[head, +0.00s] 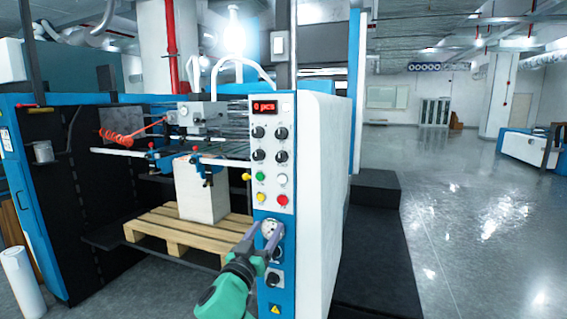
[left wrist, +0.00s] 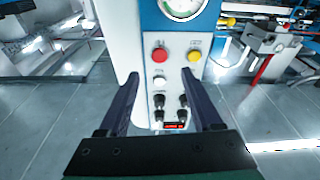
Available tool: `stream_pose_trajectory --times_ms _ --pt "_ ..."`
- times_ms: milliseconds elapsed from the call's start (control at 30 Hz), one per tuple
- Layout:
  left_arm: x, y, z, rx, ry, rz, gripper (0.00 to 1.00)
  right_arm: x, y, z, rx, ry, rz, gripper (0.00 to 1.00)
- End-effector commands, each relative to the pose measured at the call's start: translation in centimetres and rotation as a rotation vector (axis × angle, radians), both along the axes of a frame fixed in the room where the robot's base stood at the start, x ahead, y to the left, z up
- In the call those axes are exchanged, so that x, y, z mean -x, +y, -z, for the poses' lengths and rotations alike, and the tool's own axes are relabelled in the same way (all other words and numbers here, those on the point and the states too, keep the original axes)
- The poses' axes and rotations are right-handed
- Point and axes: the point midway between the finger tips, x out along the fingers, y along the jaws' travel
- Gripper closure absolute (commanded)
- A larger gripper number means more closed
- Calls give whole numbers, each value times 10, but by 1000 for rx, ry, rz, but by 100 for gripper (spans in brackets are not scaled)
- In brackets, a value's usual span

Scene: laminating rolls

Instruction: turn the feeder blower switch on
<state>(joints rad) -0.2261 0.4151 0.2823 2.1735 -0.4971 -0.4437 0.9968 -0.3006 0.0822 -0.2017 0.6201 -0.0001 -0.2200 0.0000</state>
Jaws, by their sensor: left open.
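The feeder's blue control panel (head: 262,180) stands upright on the near end of the machine. It bears several black rotary knobs (head: 282,133), coloured push buttons (head: 283,200), a round gauge (head: 270,228) and lower black knobs (head: 273,279). The labels are too small to read, so I cannot tell which one is the blower switch. My left gripper (head: 265,228) is open and empty in front of the gauge and partly covers the lower panel. In the left wrist view, the open fingers (left wrist: 160,76) frame the upside-down panel, with a red button (left wrist: 159,55) and yellow button (left wrist: 195,55) between them.
A red display (head: 264,106) reads "0 pcs". A paper stack (head: 200,190) sits on a wooden pallet (head: 160,231) left of the panel. A white rounded housing (head: 318,190) and a dark step (head: 375,250) are to the right. Open floor (head: 470,220) lies farther right.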

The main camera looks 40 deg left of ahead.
Motion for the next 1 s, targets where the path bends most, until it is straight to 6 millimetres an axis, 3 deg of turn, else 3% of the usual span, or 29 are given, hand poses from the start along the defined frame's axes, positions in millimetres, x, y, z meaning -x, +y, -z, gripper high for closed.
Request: stream_pose_trajectory --times_ms 33,100,200,367,700,833,1000 --pt "14 -9 -42 -11 -87 10 34 1 1 -1 -2 1 0 100" --pt "30 -19 -80 -17 -175 22 34 2 3 -2 -4 3 1 100" --pt "39 -25 -103 -20 -228 30 34 2 8 -3 -11 3 2 100" --pt "18 -17 -118 -21 -231 31 34 2 10 -16 -13 3 2 100" --pt "-61 11 -151 -18 -229 29 34 1 -1 -48 0 1 3 100" --pt "-79 17 -156 -17 -228 30 34 0 -1 -53 1 1 4 100" --pt "-86 19 -156 -17 -226 32 34 0 -1 -53 1 0 4 100"
